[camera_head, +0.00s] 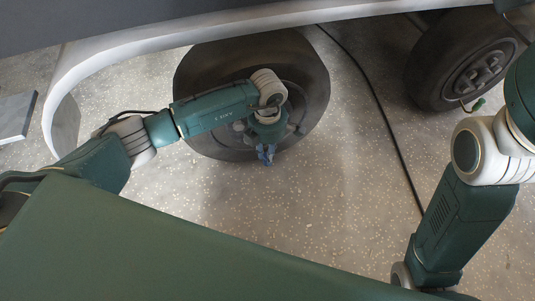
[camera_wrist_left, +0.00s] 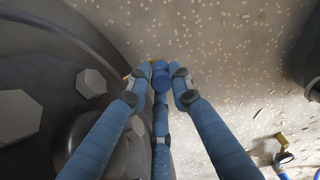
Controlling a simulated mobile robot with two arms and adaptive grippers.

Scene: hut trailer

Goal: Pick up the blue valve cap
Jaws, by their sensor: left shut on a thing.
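The blue valve cap (camera_wrist_left: 160,76) is a small cylinder between the fingertips of my left gripper (camera_wrist_left: 159,85) in the left wrist view. The fingers are blue and touch it from both sides. A third finger lies below the cap. In the head view my left gripper (camera_head: 266,154) points down in front of the near wheel (camera_head: 215,75), at its lower right side. The cap cannot be told apart from the blue fingers there. My right arm stands at the right of the head view, and its gripper is out of the picture.
The near wheel's grey bolts (camera_wrist_left: 90,83) are close on the left in the wrist view. A black cable (camera_head: 378,105) crosses the open speckled floor (camera_head: 330,200).

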